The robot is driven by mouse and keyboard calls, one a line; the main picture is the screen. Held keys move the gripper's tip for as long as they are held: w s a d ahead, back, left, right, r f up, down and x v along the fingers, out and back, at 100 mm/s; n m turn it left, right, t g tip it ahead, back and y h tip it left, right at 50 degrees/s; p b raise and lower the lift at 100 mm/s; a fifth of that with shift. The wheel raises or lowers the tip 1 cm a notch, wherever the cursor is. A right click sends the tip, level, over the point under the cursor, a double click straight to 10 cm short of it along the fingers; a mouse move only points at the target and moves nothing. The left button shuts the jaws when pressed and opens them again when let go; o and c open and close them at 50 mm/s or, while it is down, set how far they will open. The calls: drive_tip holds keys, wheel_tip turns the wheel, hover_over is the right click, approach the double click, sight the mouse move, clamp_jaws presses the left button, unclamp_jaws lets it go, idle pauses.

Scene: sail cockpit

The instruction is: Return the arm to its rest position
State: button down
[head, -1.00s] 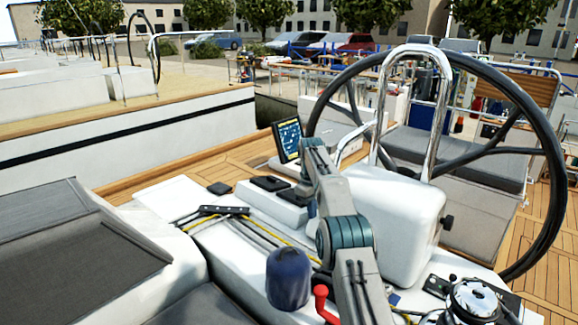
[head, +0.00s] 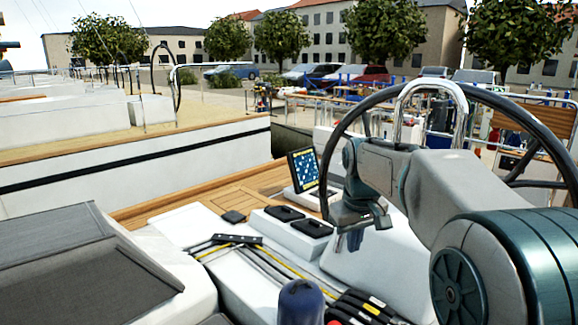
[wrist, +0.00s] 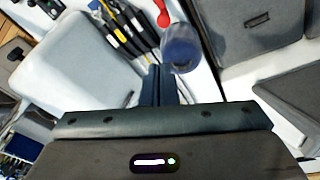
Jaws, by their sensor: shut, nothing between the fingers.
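My arm is bent across the right of the head view, with a large teal joint close to the camera. My gripper (head: 352,241) hangs pointing down in front of the white wheel pedestal (head: 375,265), just right of the chart plotter (head: 303,169). Its fingers show together in the wrist view (wrist: 165,75), shut and empty. In the wrist view, a blue cylindrical cover (wrist: 180,48) lies beyond the fingertips, slightly right. The cover also shows at the bottom of the head view (head: 301,305). My arm hides part of the wheel and pedestal.
The black steering wheel (head: 338,150) and chrome rail (head: 401,105) stand close behind my arm. Ropes (head: 255,265) run over the white deck moulding. Grey cushions (head: 70,250) are at left. A red handle (wrist: 163,18) shows beside the blue cover in the wrist view.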

drive_tip(key=s+f+m+t, duration=0.1)
drive_tip(key=s+f, duration=0.3)
drive_tip(key=s, duration=0.8)
drive_tip(key=s+f+m, duration=0.2)
drive_tip(key=s+f, duration=0.1)
drive_tip(key=s, duration=0.9)
drive_tip(key=shift+d+f+m+t, duration=0.4)
drive_tip(key=shift+d, duration=0.05)
